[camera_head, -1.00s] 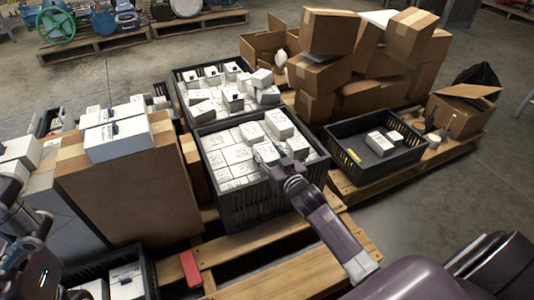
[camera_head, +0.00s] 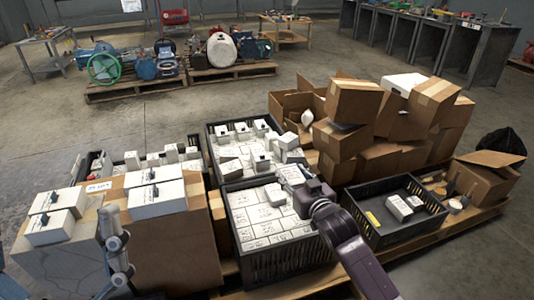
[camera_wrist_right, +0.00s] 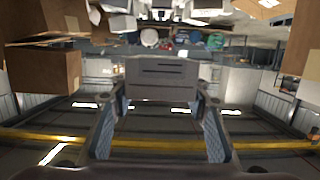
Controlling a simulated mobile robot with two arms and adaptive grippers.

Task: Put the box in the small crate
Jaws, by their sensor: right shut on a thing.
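My right gripper (camera_head: 304,190) is shut on a white box (camera_head: 290,174), held above the back right part of the full black crate (camera_head: 292,264). The right wrist view shows the held box (camera_wrist_right: 160,75) between the two fingers (camera_wrist_right: 160,128). The small crate (camera_head: 412,234) is black and low, to the right of the full crate.
Another black crate (camera_head: 214,150) of white boxes stands behind the full one. Stacked brown cartons (camera_head: 345,140) rise behind the small crate. An open carton (camera_head: 480,180) stands to its right. White boxes (camera_head: 158,198) lie on a big carton at left.

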